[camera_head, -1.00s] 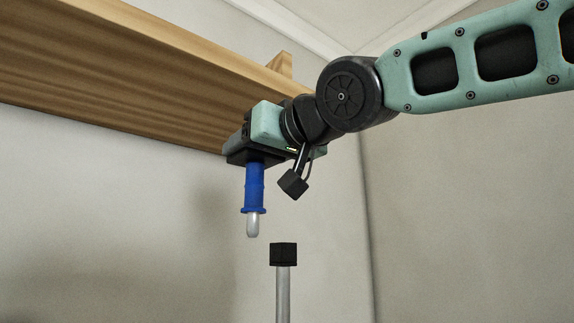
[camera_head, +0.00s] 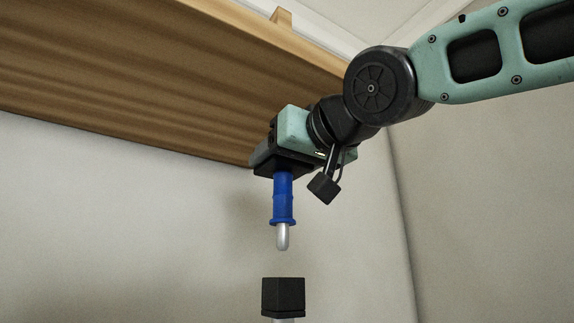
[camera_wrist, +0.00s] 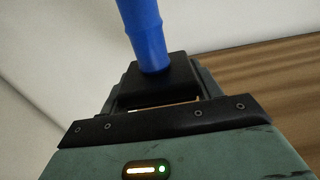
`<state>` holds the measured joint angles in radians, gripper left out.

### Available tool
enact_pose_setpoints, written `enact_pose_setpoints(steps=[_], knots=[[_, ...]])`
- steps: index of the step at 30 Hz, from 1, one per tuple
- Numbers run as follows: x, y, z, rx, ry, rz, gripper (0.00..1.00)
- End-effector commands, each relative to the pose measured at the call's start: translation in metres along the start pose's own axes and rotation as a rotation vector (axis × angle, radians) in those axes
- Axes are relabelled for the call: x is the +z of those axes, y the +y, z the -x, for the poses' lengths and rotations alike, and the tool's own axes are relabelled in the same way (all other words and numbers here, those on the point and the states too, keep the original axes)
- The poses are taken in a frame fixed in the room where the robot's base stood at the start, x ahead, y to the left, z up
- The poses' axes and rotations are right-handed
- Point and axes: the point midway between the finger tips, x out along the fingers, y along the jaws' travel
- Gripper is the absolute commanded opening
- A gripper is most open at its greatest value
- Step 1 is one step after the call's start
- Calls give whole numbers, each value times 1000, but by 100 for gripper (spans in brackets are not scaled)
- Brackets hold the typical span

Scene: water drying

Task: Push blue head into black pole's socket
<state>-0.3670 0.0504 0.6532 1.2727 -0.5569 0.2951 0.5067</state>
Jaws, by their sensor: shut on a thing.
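The blue head (camera_head: 284,196) hangs upright below my gripper (camera_head: 283,170), with its silver tip pointing down. My gripper is shut on its upper end. In the wrist view the blue head (camera_wrist: 145,30) stands out from between the jaws (camera_wrist: 158,78). The black pole's black socket top (camera_head: 284,296) is at the bottom of the head view, below the silver tip and apart from it. Its opening cannot be seen from here. In the picture the tip is roughly in line above the socket; the depth between them is hard to tell.
A wooden shelf or beam (camera_head: 150,75) runs along the wall above and behind my gripper. The pale wall (camera_head: 100,230) behind is bare. The space around the blue head and socket is clear.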

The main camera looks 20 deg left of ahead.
Motion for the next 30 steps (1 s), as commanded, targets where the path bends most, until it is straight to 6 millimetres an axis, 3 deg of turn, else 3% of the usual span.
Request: enact_pose_setpoints(steps=[8, 20, 30], knots=[[0, 0, 2, 1, 3, 3, 39], [25, 0, 2, 1, 1, 3, 39], [22, 0, 1, 1, 0, 3, 39]])
